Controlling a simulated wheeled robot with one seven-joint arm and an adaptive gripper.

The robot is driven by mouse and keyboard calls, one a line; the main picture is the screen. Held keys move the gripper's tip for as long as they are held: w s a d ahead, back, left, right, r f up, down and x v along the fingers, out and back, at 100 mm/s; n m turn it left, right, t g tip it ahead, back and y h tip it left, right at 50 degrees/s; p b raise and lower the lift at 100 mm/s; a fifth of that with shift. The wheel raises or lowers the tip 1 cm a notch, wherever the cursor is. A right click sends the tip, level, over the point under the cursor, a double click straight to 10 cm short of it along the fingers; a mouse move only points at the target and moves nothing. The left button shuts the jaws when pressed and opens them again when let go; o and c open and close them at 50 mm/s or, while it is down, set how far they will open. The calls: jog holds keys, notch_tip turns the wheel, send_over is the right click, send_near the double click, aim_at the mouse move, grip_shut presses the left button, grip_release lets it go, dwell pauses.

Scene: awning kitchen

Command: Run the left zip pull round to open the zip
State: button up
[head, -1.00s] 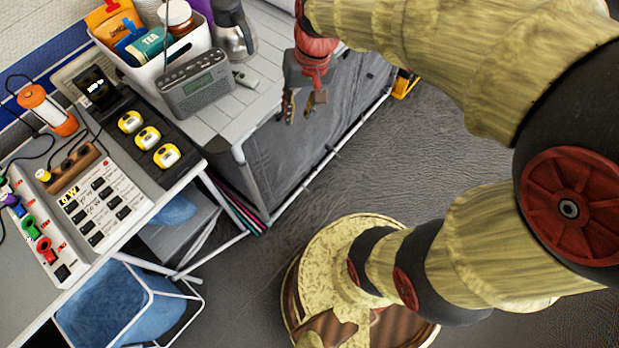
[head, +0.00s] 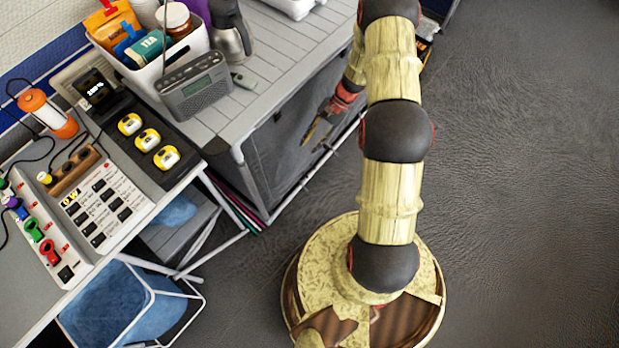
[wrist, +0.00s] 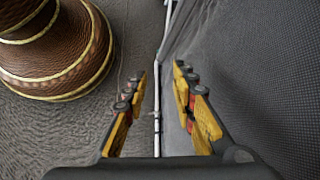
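The grey fabric front (head: 272,150) of the low cupboard hangs below the slatted worktop in the head view. It also fills the right side of the wrist view (wrist: 265,75). I cannot make out the zip or its left pull in either view. My gripper (head: 318,128) is low beside this fabric, under the worktop's front edge, with its fingers pointing down and left. In the wrist view my gripper (wrist: 160,98) has its yellow-and-black fingers apart, with nothing between them. The fabric lies to the right of the fingers.
A white frame pole (wrist: 157,105) runs along the foot of the fabric, beyond the gap between my fingers. The worktop (head: 262,72) holds a radio (head: 196,86), a jug (head: 232,32) and a white bin. The floor right is clear.

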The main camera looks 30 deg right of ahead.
notch_tip(320, 180, down, 31)
jog(key=w+d+m+t+y, duration=0.2)
jog(key=w+m+t, duration=0.1)
jog(key=m+t, duration=0.65)
jog(key=m+t+h, duration=0.4)
jog(key=m+h, duration=0.1)
jog(key=m, duration=0.5)
send_near(307, 177)
jog(key=b+x, duration=0.1)
jog(key=x, duration=0.5)
jog(key=shift+w+a, duration=0.15)
jog(key=shift+w, duration=0.2)
jog(key=shift+b+x, duration=0.35)
jog(key=shift+x, duration=0.45)
jog(key=c, duration=0.3)
jog(key=c, duration=0.4)
grip_shut()
